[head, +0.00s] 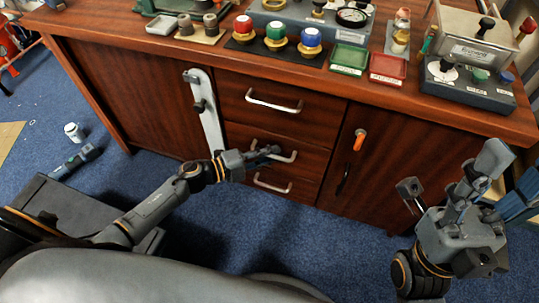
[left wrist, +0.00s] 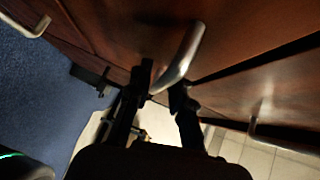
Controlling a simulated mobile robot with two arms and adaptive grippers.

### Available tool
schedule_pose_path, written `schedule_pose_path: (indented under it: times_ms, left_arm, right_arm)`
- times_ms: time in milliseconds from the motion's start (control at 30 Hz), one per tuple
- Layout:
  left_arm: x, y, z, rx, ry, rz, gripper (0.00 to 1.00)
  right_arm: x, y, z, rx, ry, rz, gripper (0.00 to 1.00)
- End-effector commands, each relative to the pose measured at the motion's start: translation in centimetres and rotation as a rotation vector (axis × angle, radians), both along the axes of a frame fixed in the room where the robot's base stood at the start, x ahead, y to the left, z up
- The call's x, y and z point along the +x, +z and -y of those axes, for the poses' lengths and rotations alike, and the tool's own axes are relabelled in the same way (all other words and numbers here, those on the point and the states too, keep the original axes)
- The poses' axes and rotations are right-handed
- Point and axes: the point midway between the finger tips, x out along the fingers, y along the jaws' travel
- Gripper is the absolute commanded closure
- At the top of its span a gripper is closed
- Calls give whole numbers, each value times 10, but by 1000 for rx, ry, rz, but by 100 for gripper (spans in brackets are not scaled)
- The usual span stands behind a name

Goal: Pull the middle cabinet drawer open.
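The wooden cabinet has a column of drawers. The middle drawer (head: 240,133) looks closed in the head view, with a silver bar handle (head: 288,157). My left gripper (head: 272,151) is at this handle, and its fingers cover part of it. In the left wrist view the silver handle (left wrist: 186,55) runs slantwise between the two dark fingertips of my left gripper (left wrist: 163,88). The fingers are drawn in close and appear shut on the bar. My right gripper (head: 450,174) is empty, with its fingers spread, in front of the cabinet's right side.
The top drawer handle (head: 273,103) is above, the bottom handle (head: 272,185) just below. A grey latch bar (head: 207,115) stands left of the drawers. The right door has an orange-handled key (head: 359,140). Blue carpet (head: 240,228) is clear before the drawers.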

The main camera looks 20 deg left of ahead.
Motion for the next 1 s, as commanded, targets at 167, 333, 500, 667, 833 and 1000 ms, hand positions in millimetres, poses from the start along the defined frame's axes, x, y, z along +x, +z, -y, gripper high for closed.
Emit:
schedule_pose_path:
  times_ms: [167, 333, 500, 667, 833, 1000]
  left_arm:
    - [0, 0, 1, -1, 0, -1, 79]
    - [0, 0, 1, -1, 0, -1, 100]
    - [0, 0, 0, -1, 0, -1, 100]
    - [0, 0, 0, -1, 0, -1, 100]
    - [-6, 1, 0, -1, -1, -2, 100]
    - [-24, 1, 0, -1, -1, -6, 100]
  right_arm:
    - [0, 0, 0, 1, 0, 2, 48]
    - [0, 0, 0, 0, 0, 1, 48]
    - [0, 0, 0, 1, 1, 1, 48]
    - [0, 0, 0, 0, 1, 0, 48]
    - [0, 4, 0, 0, 1, 0, 48]
    - [27, 2, -6, -45, -10, -141, 48]
